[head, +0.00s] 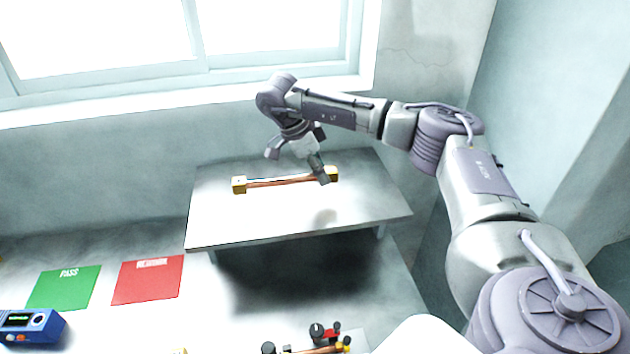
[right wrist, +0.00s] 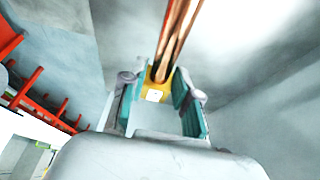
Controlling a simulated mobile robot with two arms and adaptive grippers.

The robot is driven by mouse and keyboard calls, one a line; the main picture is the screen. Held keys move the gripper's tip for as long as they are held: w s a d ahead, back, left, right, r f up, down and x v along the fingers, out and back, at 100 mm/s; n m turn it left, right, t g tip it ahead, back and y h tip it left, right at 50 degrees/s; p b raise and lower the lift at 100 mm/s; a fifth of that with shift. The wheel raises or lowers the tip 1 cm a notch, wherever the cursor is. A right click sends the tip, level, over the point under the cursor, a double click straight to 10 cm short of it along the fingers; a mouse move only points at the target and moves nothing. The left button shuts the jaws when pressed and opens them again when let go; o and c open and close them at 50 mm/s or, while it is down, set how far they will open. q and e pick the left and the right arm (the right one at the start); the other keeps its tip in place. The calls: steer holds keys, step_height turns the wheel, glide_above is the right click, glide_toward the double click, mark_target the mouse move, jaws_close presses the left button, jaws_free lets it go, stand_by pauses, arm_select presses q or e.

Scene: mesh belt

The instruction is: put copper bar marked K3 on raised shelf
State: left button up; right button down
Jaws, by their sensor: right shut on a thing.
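A copper bar (head: 280,181) with yellow end blocks is held roughly level over the raised shelf (head: 240,225), a grey plate on legs below the window. No K3 mark is readable on it. My right gripper (head: 322,175) is shut on the bar's right end block. In the right wrist view the teal finger pads sit on either side of that yellow block (right wrist: 157,88), and the copper rod (right wrist: 176,38) runs up out of the picture. A shadow lies on the shelf below the gripper; I cannot tell the exact gap under the bar. My left gripper is not in view.
A second copper bar (head: 318,350) sits by black-and-red clamps (head: 325,333) at the bottom edge. A green PASS mat (head: 64,288), a red mat (head: 148,280) and a blue meter (head: 32,327) lie at left. The shelf's front is bare.

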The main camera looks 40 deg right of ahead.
mark_target(322, 192)
steer(key=shift+w+d+f, duration=0.2)
steer(key=shift+w+f, duration=0.1)
steer(key=shift+w, duration=0.4)
steer(key=shift+w+d+f, duration=0.1)
steer(key=shift+w+f, duration=0.1)
steer(key=shift+w, duration=0.05)
steer(key=shift+f+p, duration=0.15)
steer(key=shift+p, duration=0.15)
step_height(322, 192, down, 3)
steer(key=shift+p, duration=0.95)
steer(key=shift+f, duration=0.45)
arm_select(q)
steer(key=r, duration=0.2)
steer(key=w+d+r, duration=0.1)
arm_select(e)
steer(key=c, duration=0.8)
jaws_free()
steer(key=shift+c, duration=0.2)
